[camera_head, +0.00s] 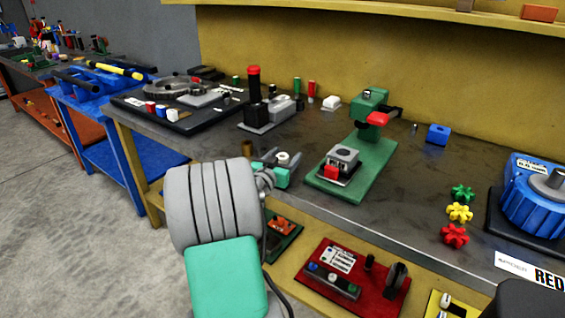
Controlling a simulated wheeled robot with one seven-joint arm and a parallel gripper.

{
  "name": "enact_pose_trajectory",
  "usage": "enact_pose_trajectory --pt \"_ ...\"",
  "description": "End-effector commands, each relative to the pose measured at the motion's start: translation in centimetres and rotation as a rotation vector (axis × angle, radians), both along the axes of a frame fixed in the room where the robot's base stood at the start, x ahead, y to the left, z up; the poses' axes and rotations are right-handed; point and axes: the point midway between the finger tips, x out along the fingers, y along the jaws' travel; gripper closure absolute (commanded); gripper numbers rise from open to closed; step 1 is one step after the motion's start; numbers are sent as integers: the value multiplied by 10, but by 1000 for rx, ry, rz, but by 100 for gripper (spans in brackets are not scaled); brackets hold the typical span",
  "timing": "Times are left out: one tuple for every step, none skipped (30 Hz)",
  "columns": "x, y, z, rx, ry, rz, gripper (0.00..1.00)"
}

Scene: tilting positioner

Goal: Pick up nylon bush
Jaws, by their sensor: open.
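A small white round piece (283,158), which looks like the nylon bush, shows on the grey workbench (225,140) left of the green press. My gripper (274,168) is open right beside it, low over the bench's front part. Its teal fingers and my grey wrist partly hide the area around the white piece. I cannot tell whether the piece stands between the fingers or just behind them.
A green press (352,165) with a red handle stands to the right. A black and grey fixture with a red knob (254,72) stands behind. Red, yellow and green star knobs (460,213) and a blue round device (540,205) are farther right. A lower shelf holds a red board (350,278).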

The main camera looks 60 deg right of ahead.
Motion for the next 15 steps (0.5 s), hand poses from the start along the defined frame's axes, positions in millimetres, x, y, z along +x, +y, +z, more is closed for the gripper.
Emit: enact_pose_trajectory --pt "0 -7 0 0 -1 -2 41" --pt "0 -9 0 0 -1 -1 41" --pt "0 -11 0 0 0 0 41" --pt "0 -11 0 0 0 0 41" --pt "1 -11 0 0 0 1 41" --pt "1 -11 0 0 0 1 41" --pt "1 -11 0 0 0 1 41" --pt "1 -11 0 0 0 1 41" --pt "1 -10 0 0 0 1 42" --pt "1 -10 0 0 0 1 45" --pt "1 -10 0 0 0 2 47" --pt "1 -10 0 0 0 2 51" --pt "1 -10 0 0 0 2 53" --pt "1 -10 0 0 0 2 55" --pt "1 -10 0 0 0 2 59"
